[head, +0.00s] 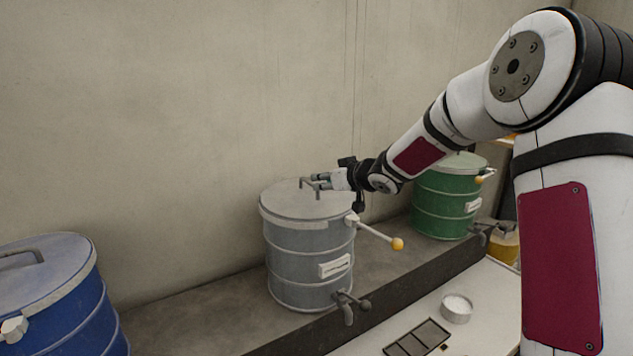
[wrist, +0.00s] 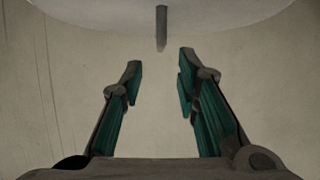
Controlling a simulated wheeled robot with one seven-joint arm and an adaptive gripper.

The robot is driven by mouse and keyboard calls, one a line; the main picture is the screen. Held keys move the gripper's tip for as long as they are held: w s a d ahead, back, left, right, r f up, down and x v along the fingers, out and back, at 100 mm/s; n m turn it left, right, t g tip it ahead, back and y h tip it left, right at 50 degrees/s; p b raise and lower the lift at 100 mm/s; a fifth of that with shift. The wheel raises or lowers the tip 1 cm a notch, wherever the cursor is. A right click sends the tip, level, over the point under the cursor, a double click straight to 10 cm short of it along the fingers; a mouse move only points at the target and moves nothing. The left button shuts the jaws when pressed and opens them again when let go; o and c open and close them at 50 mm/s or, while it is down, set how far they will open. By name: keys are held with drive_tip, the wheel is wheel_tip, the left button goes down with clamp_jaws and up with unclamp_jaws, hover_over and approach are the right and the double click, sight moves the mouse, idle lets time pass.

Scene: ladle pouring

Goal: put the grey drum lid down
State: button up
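The grey drum lid (head: 285,201) lies on top of the grey drum (head: 305,262), and I see no gap along its rim in the head view. Its bar handle (head: 308,186) stands up from the top. My gripper (head: 324,180) is at the right end of this handle, low over the lid. In the wrist view my gripper (wrist: 160,60) has its two fingers spread apart, with nothing held between them. The handle (wrist: 161,28) shows end-on just beyond the fingertips, and the lid's edge (wrist: 225,18) shows at the top.
A white lever with a yellow knob (head: 397,244) sticks out at the drum's right. A tap (head: 348,305) is at its lower front. A blue drum (head: 62,300) stands left, a green drum (head: 444,205) right behind my arm. A small round tin (head: 456,309) stands on the lower white surface.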

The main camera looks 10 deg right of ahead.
drive_tip(key=v, duration=0.2)
drive_tip(key=shift+s+r, duration=0.15)
drive_tip(key=shift+s, duration=0.15)
drive_tip(key=shift+s+d+r, duration=0.1)
drive_tip(key=shift+s+r, duration=0.05)
drive_tip(key=shift+r, duration=0.05)
drive_tip(key=s+d+r+m+g+h, duration=0.15)
drive_tip(key=s+r+h, duration=0.25)
drive_tip(key=s, duration=0.6)
drive_tip(key=s+r+m+g+h, duration=0.1)
drive_tip(key=s+r+m+h, duration=0.2)
drive_tip(key=s, duration=0.8)
drive_tip(key=s+a+f+g+y, duration=0.1)
drive_tip(key=s+a+f+g, duration=0.1)
drive_tip(key=s, duration=1)
drive_tip(key=s+a+f+g+y, duration=0.1)
drive_tip(key=s+a+f+g, duration=0.1)
drive_tip(key=s, duration=1.1)
drive_tip(key=shift+a+n+y, duration=0.3)
drive_tip(key=shift+a+n, duration=0.05)
drive_tip(key=shift+a, duration=0.2)
drive_tip(key=shift+g, duration=0.25)
